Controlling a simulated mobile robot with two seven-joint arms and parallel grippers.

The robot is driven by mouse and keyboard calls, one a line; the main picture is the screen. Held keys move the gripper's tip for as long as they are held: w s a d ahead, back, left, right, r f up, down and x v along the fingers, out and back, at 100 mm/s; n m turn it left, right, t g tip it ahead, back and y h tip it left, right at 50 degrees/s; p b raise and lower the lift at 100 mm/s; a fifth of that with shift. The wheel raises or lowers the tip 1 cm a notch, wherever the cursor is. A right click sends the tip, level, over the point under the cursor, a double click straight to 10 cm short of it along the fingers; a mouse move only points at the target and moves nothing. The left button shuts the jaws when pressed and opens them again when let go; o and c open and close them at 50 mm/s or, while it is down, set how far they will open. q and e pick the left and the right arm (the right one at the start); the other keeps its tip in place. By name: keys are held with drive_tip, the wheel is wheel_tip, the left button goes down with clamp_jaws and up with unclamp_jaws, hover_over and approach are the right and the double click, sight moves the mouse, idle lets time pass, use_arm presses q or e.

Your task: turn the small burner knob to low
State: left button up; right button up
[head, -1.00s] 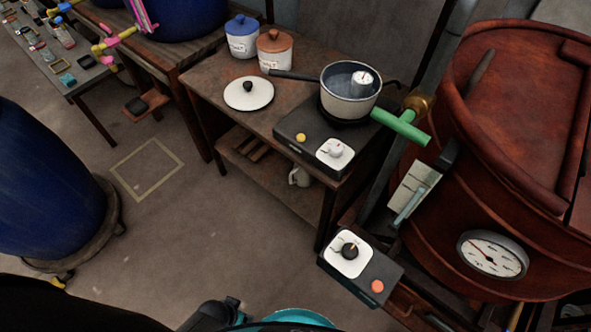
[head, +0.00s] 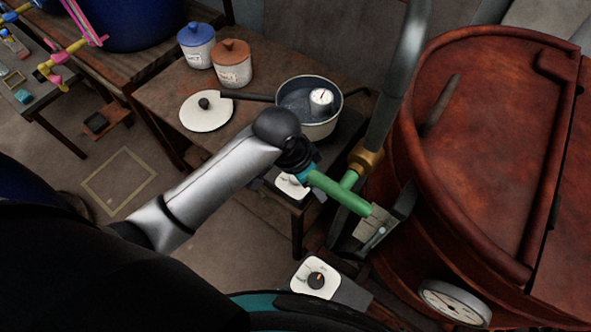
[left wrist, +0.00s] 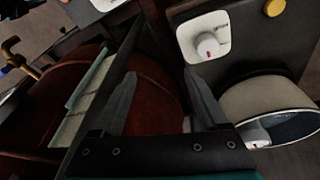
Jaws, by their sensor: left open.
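The small burner knob is white with a red mark, on a white square plate on the small dark burner; the knob (left wrist: 208,46) shows clearly in the left wrist view. In the head view, my left arm mostly hides it, and only part of its plate (head: 290,187) shows. My left gripper (left wrist: 160,72) is open and empty, its fingers apart, with the knob just beyond and to the right of the right fingertip. They do not touch in the picture. In the head view, the gripper's fingers are hidden behind its wrist. My right gripper is not in view.
A pot (head: 308,107) with water and a white dial sits on the burner. A green valve handle (head: 340,192) is close beside my left wrist. The red vat (head: 470,170) stands right. A lid (head: 206,111) lies left.

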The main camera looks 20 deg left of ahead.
use_arm(q)
drive_tip(key=w+a+r+m+g+y, duration=0.2)
drive_tip(key=w+a+r+m+y, duration=0.1)
drive_tip(key=w+a+r, duration=0.3)
drive_tip(key=f+b, duration=0.1)
drive_tip(key=f, duration=0.3)
drive_tip(key=f+b, duration=0.1)
drive_tip(key=f, duration=0.4)
drive_tip(key=d+f+b, duration=0.1)
drive_tip(key=f+b, duration=0.1)
drive_tip(key=f, duration=0.3)
drive_tip(key=shift+s+d+f, duration=0.1)
drive_tip(key=shift+s, duration=0.2)
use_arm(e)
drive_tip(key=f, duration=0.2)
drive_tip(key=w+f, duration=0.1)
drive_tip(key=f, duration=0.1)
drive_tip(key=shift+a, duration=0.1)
use_arm(q)
clamp_jaws()
